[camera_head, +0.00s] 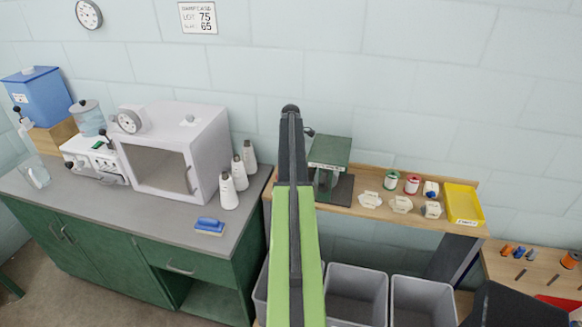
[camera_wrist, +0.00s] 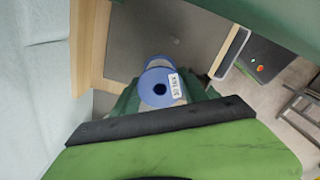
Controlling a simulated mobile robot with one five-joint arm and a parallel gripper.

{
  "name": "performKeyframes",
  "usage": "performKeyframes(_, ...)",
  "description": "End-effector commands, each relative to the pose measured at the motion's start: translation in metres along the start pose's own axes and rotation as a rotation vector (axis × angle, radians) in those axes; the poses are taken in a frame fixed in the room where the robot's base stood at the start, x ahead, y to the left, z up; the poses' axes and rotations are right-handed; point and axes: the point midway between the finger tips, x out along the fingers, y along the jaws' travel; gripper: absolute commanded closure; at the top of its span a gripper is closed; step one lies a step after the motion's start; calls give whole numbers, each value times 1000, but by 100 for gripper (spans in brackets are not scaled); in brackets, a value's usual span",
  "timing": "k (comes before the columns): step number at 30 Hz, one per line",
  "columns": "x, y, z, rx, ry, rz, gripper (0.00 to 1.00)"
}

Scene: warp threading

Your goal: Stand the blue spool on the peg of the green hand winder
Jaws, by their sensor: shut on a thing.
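The blue spool (camera_wrist: 160,86) shows end-on in the wrist view, with a dark bore and a white label reading "30 TEX". My gripper (camera_wrist: 161,102) is shut on it; its fingertips are not clear, and I cannot tell whether the dark green parts beside the spool are jaws or winder. The green hand winder (camera_head: 331,153) stands on the wooden shelf in the head view, just right of my arm, on a dark base. In the wrist view a dark plate, apparently this base (camera_wrist: 150,35), lies beyond the spool. My arm hides the held spool in the head view.
The shelf (camera_head: 368,212) also carries a green spool (camera_head: 391,179), a red spool (camera_head: 412,183), a white-and-blue spool (camera_head: 430,189), pale blocks and a yellow tray (camera_head: 463,203). Grey bins (camera_head: 357,281) sit below the shelf.

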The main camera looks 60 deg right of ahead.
Motion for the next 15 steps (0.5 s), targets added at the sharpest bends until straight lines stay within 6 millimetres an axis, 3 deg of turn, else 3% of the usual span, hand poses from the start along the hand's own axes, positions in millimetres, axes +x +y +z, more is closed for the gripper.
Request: performKeyframes(15,8,0,0,0,0,0,89)
